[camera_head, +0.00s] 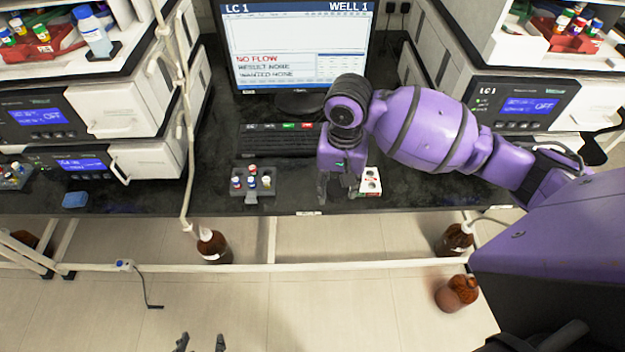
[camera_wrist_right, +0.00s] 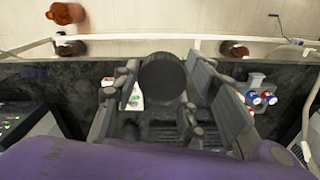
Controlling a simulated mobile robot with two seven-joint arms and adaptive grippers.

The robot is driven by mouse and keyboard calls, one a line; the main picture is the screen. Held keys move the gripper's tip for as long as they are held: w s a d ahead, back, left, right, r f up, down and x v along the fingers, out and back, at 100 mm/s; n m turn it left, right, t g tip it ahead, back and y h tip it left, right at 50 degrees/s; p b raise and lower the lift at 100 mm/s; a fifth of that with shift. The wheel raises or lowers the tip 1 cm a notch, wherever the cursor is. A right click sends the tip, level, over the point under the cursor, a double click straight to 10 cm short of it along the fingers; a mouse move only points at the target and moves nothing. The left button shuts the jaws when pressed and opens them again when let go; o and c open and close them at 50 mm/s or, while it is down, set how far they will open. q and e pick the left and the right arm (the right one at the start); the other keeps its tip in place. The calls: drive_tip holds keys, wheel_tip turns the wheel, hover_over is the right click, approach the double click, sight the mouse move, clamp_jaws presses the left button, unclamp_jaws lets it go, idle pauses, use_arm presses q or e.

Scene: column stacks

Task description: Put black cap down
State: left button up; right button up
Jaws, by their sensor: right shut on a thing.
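The black cap (camera_wrist_right: 162,78) shows in the right wrist view as a dark round thing between the fingers of my right gripper (camera_wrist_right: 165,90). The gripper is shut on it. In the head view my right gripper (camera_head: 340,190) points down over the front part of the dark bench, and I cannot make out the cap there. Whether the cap touches the bench is unclear. My left gripper (camera_head: 201,343) shows only its fingertips at the bottom edge of the head view, apart and empty, over the floor.
A white and red holder (camera_head: 371,182) stands just right of my right gripper. A grey rack (camera_head: 252,190) of capped vials stands to its left. Behind are a keyboard (camera_head: 277,142) and a monitor (camera_head: 293,50). Instrument stacks flank the bench. Brown bottles (camera_head: 213,246) stand below its front edge.

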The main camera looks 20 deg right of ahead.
drive_tip(key=w+f+b, duration=0.1)
drive_tip(key=w+f, duration=0.2)
drive_tip(key=w, duration=0.1)
drive_tip(key=w+f, duration=0.3)
drive_tip(key=w, duration=0.1)
drive_tip(key=w+f+b, duration=0.1)
drive_tip(key=w+f, duration=0.2)
drive_tip(key=w, duration=0.1)
drive_tip(key=shift+w+d+f+b, duration=0.1)
drive_tip(key=shift+w+d+b, duration=0.1)
drive_tip(key=shift+b, duration=0.15)
drive_tip(key=shift+w+f, duration=0.35)
drive_tip(key=shift+f, duration=0.05)
drive_tip(key=shift+w+f, duration=0.25)
wheel_tip(320, 180, down, 2)
drive_tip(key=shift+f+b, duration=0.25)
drive_tip(key=shift+b, duration=0.1)
drive_tip(key=shift+f, duration=0.2)
use_arm(q)
drive_tip(key=f, duration=0.1)
drive_tip(key=s+f, duration=0.1)
drive_tip(key=a+f, duration=0.1)
drive_tip(key=shift+s+f, duration=0.2)
drive_tip(key=shift+s, duration=0.15)
